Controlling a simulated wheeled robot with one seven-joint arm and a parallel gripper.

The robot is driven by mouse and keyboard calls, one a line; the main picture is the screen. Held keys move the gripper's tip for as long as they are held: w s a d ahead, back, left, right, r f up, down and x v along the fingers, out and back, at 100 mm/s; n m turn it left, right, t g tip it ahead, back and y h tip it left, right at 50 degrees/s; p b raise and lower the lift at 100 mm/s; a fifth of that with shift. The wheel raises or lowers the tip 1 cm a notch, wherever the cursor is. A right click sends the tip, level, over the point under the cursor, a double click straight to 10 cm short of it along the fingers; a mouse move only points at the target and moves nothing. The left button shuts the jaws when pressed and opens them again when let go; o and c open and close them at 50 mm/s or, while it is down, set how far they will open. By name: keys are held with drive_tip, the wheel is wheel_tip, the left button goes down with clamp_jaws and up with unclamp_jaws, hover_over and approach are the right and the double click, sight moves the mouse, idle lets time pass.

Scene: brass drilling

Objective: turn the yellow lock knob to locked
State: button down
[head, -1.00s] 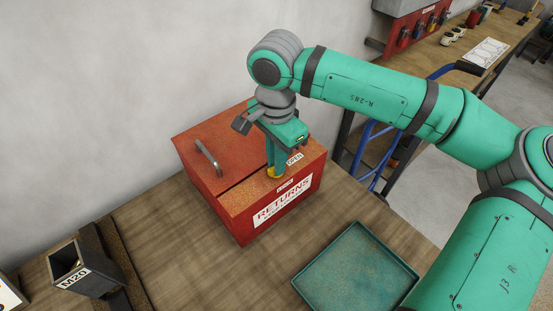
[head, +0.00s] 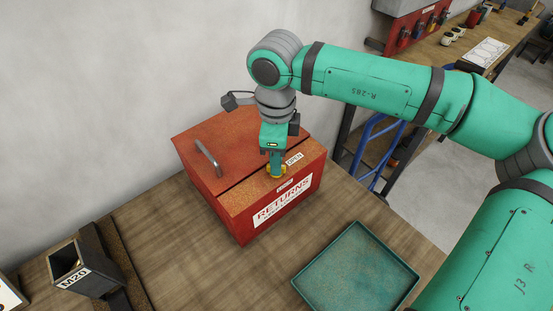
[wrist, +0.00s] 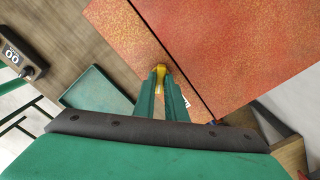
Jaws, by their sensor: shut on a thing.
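The yellow lock knob (head: 269,171) sits on the top front strip of the red returns box (head: 240,209). In the head view my gripper (head: 276,174) points down at it from above, and its fingers cover much of the knob. In the wrist view the knob (wrist: 160,70) shows at the tips of my gripper (wrist: 163,78), which is shut on it. An "OPEN" label (head: 294,159) lies to the right of the knob. Another small label (head: 285,185) is in front of it and too small to read. The box lid (head: 230,140) is down.
A teal tray (head: 330,283) lies on the wooden bench (head: 180,245) right of the box. A dark holder marked M20 (head: 75,268) stands at the front left. The wall is close behind the box. The bench between holder and box is clear.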

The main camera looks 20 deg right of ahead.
drive_tip(key=m, duration=0.4)
drive_tip(key=shift+m, duration=2.3)
drive_tip(key=c, duration=1.8)
unclamp_jaws()
drive_tip(key=shift+r, duration=0.1)
wheel_tip(320, 180, up, 11)
drive_tip(key=shift+w, duration=0.1)
